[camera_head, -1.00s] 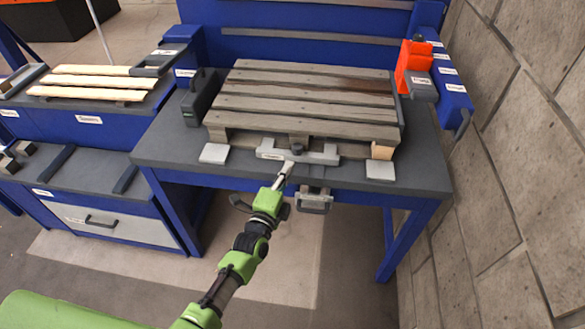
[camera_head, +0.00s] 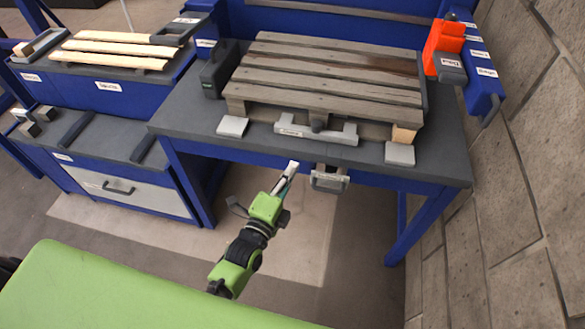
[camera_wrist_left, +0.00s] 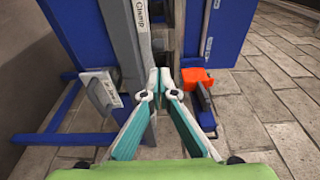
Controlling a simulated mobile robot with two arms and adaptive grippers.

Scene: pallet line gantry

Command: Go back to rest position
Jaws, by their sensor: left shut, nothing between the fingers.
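My left gripper (camera_head: 291,167) is shut and empty in the head view, in front of the workbench (camera_head: 445,167) edge and apart from it. It also shows in the left wrist view (camera_wrist_left: 159,72), with its fingertips together. A grey clamp bar (camera_head: 316,131) lies on the bench along the pallet's front side, beyond the gripper. The wooden pallet (camera_head: 330,77) lies flat on the bench. My right gripper is in neither view.
A latch-like grey fitting (camera_head: 329,180) hangs from the bench front, close right of the gripper. An orange device (camera_head: 443,42) stands at the right before a block wall (camera_head: 525,170). Light planks (camera_head: 115,48) lie on the left bench. The floor in front is clear.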

